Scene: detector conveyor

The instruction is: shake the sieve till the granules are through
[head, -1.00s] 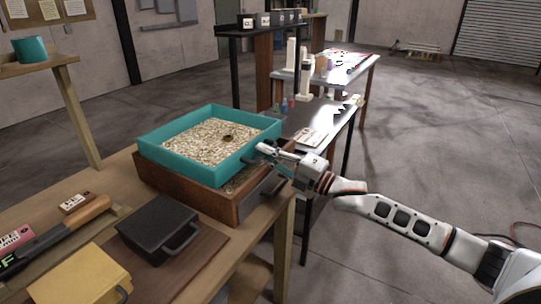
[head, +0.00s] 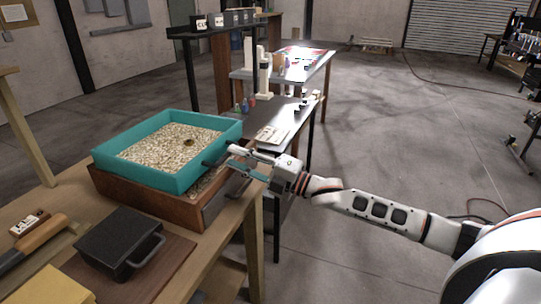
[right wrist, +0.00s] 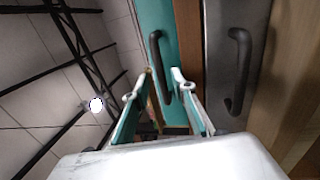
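The sieve (head: 149,176) is a teal square frame resting over a brown wooden box (head: 150,201). Pale granules (head: 170,147) cover its floor, with a small brown spot among them. Some pale granules also show in the box below the sieve's right edge. My right gripper (head: 239,161) is at the sieve's right side, by its dark handle. In the right wrist view the fingers (right wrist: 156,88) stand apart, with the dark handle (right wrist: 155,50) on the teal wall just beyond and partly between them. I see no clear grip on it. My left gripper is out of view.
A black case (head: 115,240) lies on a brown board at the wooden bench's front. Metal-topped tables (head: 285,118) stand behind. The floor to the right is open.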

